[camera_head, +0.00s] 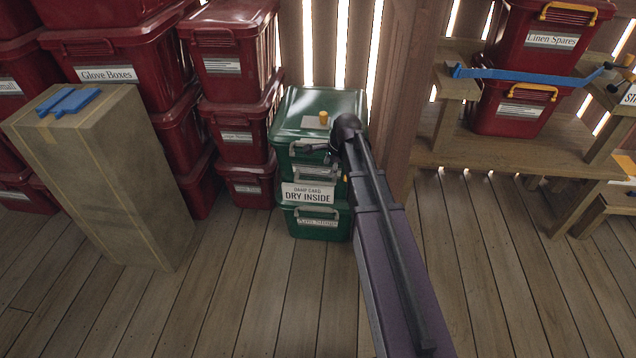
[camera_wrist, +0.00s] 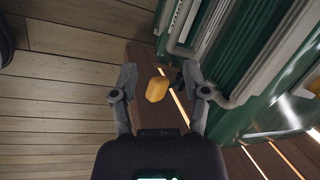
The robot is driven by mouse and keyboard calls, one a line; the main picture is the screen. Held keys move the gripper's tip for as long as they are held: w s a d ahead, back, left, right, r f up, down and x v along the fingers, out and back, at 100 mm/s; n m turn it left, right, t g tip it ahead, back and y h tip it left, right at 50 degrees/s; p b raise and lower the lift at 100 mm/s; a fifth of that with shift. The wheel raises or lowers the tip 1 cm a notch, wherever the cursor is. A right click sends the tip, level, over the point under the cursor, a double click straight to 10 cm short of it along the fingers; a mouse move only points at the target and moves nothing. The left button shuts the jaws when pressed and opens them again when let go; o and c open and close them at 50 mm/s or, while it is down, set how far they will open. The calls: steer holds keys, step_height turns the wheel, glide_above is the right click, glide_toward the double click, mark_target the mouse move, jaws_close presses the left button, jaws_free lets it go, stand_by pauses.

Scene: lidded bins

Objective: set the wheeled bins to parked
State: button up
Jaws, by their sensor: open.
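A green bin stack (camera_head: 319,222) stands at the centre, with a "DRY INSIDE" label and grey handles on its front. A small yellow knob (camera_head: 324,118) stands on its lid. My gripper (camera_head: 332,152) is at the stack's upper right front, partly hidden by my arm. In the wrist view my gripper (camera_wrist: 160,76) is open. A yellow-orange piece (camera_wrist: 157,89) shows between its fingers, apparently apart from both; I cannot tell what it is fixed to. The green bin wall (camera_wrist: 262,50) is close to the right finger. No wheels can be made out.
A wooden shelf (camera_head: 500,150) with red bins and a blue bar (camera_head: 520,74) stands right. The front floor is clear.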

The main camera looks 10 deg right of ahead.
step_height(320, 180, down, 7)
steer(key=a+n+h+b, duration=0.1)
steer(key=n+h+b, duration=0.2)
steer(key=n+b, duration=0.25)
steer(key=n+t+h+b, duration=0.9)
steer(key=n+b, duration=1.1)
steer(key=n, duration=0.2)
glide_toward(314, 184)
steer(key=shift+v, duration=1.45)
steer(key=shift+w+a+f, duration=0.1)
steer(key=shift+w+f, duration=0.05)
steer(key=shift+f, duration=0.1)
steer(key=b+x, duration=0.1)
steer(key=x, duration=0.5)
steer(key=b+x, duration=0.1)
steer(key=x, duration=0.6)
steer(key=shift+w+d+r, duration=0.15)
steer(key=shift+w+d, duration=0.05)
steer(key=shift+d, duration=0.1)
jaws_close()
